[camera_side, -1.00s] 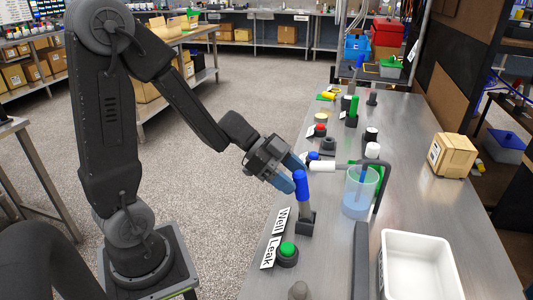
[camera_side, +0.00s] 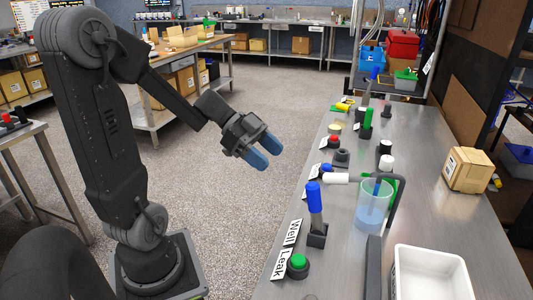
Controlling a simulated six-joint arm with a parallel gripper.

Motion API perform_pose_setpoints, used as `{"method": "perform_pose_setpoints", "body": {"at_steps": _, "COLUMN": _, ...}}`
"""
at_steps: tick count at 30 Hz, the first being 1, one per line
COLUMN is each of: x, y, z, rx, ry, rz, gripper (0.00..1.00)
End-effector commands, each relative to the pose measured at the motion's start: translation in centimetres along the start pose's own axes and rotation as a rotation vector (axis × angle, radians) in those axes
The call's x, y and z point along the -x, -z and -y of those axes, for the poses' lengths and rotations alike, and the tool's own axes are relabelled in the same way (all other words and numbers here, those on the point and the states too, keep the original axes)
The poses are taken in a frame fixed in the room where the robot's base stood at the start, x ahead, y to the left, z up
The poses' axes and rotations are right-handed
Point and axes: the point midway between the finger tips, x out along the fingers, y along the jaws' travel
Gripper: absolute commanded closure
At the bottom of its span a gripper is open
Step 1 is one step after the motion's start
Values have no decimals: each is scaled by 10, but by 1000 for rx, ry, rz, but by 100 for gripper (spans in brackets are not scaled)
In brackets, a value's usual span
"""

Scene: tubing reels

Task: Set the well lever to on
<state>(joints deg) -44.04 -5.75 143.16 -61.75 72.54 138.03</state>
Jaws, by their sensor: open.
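The well lever (camera_side: 315,200) has a blue handle on a dark base and stands nearly upright on the steel bench. The "Well" label (camera_side: 292,233) lies at the left of its base. My gripper (camera_side: 259,154) is open and empty, with blue fingertips. It hangs to the left of the lever and higher in the picture, over the floor beyond the bench's left edge. It is apart from the lever.
A green button (camera_side: 298,262) with a "Leak" label sits in front of the lever. A clear blue beaker (camera_side: 373,206) stands to its right by a dark bent pipe. A white tray (camera_side: 431,274) and a cardboard box (camera_side: 466,169) are farther right.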

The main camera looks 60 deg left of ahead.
Motion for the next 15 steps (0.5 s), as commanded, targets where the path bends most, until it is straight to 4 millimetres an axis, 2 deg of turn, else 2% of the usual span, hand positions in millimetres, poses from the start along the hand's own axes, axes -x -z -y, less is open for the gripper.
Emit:
{"method": "perform_pose_setpoints", "body": {"at_steps": 1, "x": 0, "y": 0, "z": 0, "rx": 0, "ry": 0, "rz": 0, "gripper": 44}}
{"method": "perform_pose_setpoints", "body": {"at_steps": 7, "x": -8, "y": 9, "z": 2, "rx": 72, "ry": -76, "rz": 33, "gripper": 63}}
{"method": "perform_pose_setpoints", "body": {"at_steps": 11, "x": -22, "y": 25, "z": 2, "rx": 219, "ry": -204, "rz": 130, "gripper": 76}}
{"method": "perform_pose_setpoints", "body": {"at_steps": 15, "x": -39, "y": 42, "z": 2, "rx": 411, "ry": -311, "rz": 309, "gripper": 89}}
